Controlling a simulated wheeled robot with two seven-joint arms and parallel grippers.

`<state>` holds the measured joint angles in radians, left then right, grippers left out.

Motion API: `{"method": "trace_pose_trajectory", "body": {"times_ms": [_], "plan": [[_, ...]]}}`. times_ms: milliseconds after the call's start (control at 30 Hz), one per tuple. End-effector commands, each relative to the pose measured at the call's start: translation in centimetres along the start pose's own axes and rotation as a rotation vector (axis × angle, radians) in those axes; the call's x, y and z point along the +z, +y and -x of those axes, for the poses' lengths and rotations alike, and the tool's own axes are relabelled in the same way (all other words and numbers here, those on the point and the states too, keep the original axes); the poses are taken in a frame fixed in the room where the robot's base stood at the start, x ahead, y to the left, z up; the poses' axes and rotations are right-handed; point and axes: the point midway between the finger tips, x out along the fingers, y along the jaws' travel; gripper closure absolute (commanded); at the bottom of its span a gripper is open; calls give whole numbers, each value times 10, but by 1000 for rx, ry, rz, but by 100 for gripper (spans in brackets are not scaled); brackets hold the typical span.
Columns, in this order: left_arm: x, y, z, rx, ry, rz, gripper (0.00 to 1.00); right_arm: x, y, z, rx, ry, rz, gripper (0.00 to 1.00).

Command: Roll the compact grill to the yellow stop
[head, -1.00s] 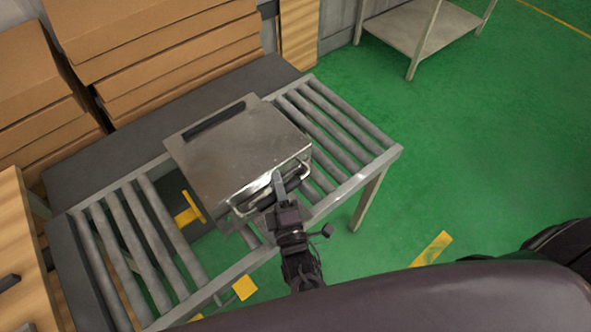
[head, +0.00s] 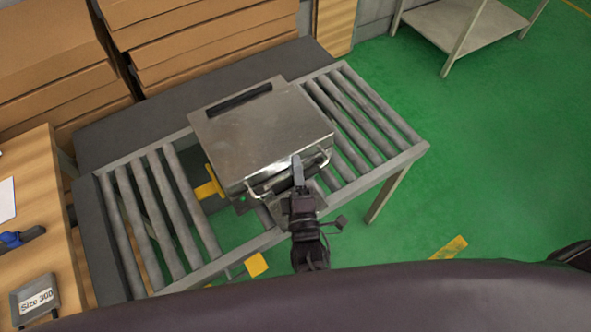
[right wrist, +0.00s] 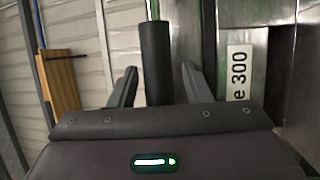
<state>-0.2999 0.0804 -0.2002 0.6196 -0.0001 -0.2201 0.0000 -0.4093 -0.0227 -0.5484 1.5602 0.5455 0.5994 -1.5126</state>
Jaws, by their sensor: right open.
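The compact grill (head: 255,135) is a closed silver metal box with a dark slot on its lid, sitting on the roller conveyor (head: 282,236). A metal handle (head: 262,191) runs along its front. The yellow stop (head: 208,188) shows at the grill's left side, partly hidden; I cannot tell whether they touch. My right gripper (head: 298,168) is at the front handle. In the right wrist view its fingers (right wrist: 155,88) are open, with a dark cylindrical grip (right wrist: 155,60) between them and space on both sides. My left gripper is not in view.
Bare rollers lie left and right of the grill. Stacked cardboard boxes (head: 205,45) stand behind. A wooden table (head: 30,190) with a "Size 300" plate (head: 35,298) is at left. A metal shelf (head: 470,25) stands at the back right; green floor is clear at right.

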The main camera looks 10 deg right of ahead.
Motion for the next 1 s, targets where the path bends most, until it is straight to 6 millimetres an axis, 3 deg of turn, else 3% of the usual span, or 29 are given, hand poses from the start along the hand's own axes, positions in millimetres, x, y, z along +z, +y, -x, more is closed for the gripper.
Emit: {"method": "trace_pose_trajectory", "body": {"times_ms": [500, 1000], "plan": [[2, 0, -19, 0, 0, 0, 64, 0, -2, 72, -3, 1, 1, 56], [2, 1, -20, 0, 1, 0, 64, 0, 0, 78, -1, 0, 1, 56]]}}
